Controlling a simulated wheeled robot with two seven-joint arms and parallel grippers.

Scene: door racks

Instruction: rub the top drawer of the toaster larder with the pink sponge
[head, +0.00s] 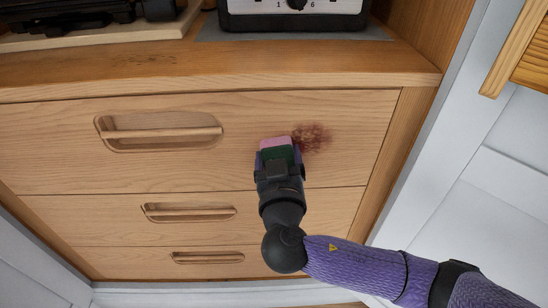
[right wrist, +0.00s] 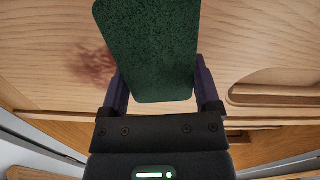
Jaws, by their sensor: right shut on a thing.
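The top drawer (head: 60,140) of the wooden larder is closed and has a long recessed handle (head: 160,131). A reddish-brown stain (head: 312,138) marks its front, right of the handle; it also shows in the right wrist view (right wrist: 93,64). My right gripper (head: 278,158) is shut on the pink sponge (head: 276,142), just left of the stain. The sponge's dark green side (right wrist: 150,50) faces the right wrist camera. The sponge is at or close to the drawer front; I cannot tell whether it touches. My left gripper is not in view.
Two lower drawers with handles (head: 190,212) (head: 208,257) are closed below. A toaster (head: 295,14) stands on a grey mat on the larder top. A black appliance (head: 70,15) sits on a board at upper left. A white wall is at right.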

